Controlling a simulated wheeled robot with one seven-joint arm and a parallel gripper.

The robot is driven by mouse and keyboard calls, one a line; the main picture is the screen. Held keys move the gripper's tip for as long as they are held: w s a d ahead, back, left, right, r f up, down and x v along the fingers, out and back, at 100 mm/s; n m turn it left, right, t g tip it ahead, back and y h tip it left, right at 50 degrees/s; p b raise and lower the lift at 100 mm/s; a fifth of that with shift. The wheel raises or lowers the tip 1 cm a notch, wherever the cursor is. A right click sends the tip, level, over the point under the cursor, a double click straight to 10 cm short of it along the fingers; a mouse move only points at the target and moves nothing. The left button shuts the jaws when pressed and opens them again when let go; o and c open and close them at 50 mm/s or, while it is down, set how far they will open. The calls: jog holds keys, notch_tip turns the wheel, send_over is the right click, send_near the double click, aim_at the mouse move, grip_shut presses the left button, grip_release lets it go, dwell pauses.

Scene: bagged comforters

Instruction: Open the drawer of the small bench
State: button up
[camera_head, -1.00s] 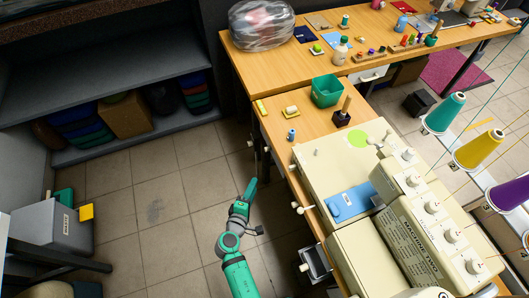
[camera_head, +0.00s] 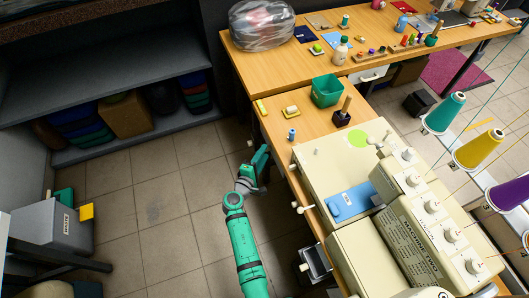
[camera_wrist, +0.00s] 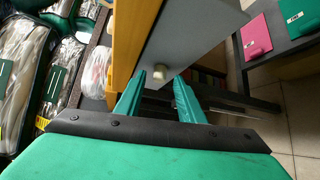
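The small bench (camera_head: 285,128) has a wooden top and stands in the middle of the head view. A small pale knob (camera_head: 250,143) shows at its left side. In the wrist view, a grey drawer front (camera_wrist: 205,35) sits beside the yellow-brown bench edge (camera_wrist: 133,40), with a round pale knob (camera_wrist: 159,73) on it. My gripper (camera_head: 265,158) is at the bench's left side. In the wrist view my gripper (camera_wrist: 158,82) is open, its two green fingers apart with the knob between or just beyond their tips. Contact cannot be told.
A green bin (camera_head: 326,91) and a dark block (camera_head: 342,119) stand on the bench top. A cream sewing machine (camera_head: 430,225) lies to the right, with pale knobs sticking out on its left. The tiled floor (camera_head: 160,210) left of the bench is clear.

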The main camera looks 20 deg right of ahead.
jog(key=shift+x, duration=0.95)
grip_shut()
jog(key=shift+w, duration=0.1)
jog(key=shift+a, duration=0.15)
jog(key=a, duration=1.8)
jog(key=shift+s, duration=0.4)
jog(key=shift+f, duration=0.1)
